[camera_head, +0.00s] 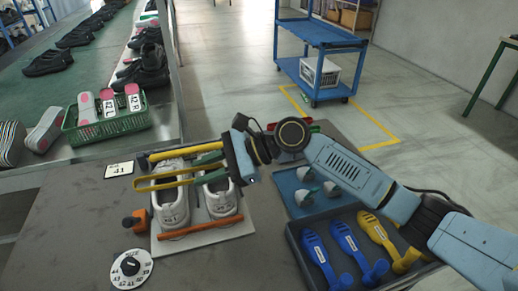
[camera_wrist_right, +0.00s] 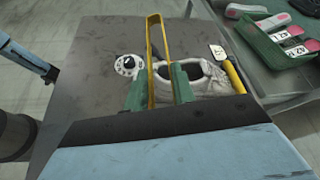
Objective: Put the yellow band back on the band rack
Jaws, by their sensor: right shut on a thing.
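The yellow band (camera_head: 165,183) is a long, narrow loop. My right gripper (camera_head: 208,166) is shut on it above the pair of white shoes (camera_head: 172,207), and the loop reaches out to the left. In the right wrist view the green fingers (camera_wrist_right: 161,88) close around the band (camera_wrist_right: 150,45), which stretches away over a shoe (camera_wrist_right: 201,80). A thick yellow bar (camera_head: 178,153) with a dark end lies behind the shoes. I cannot tell which thing is the band rack. What looks like my left gripper (camera_wrist_right: 48,72) is at the left edge of the wrist view, its fingers unclear.
An orange bar (camera_head: 201,230) lies before the shoes on a pale board (camera_head: 240,228). An orange-topped post (camera_head: 135,220) and a size dial (camera_head: 131,267) stand left. A blue tray (camera_head: 287,180) and a dark tray (camera_head: 297,240) lie right. A green basket (camera_head: 103,128) sits behind.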

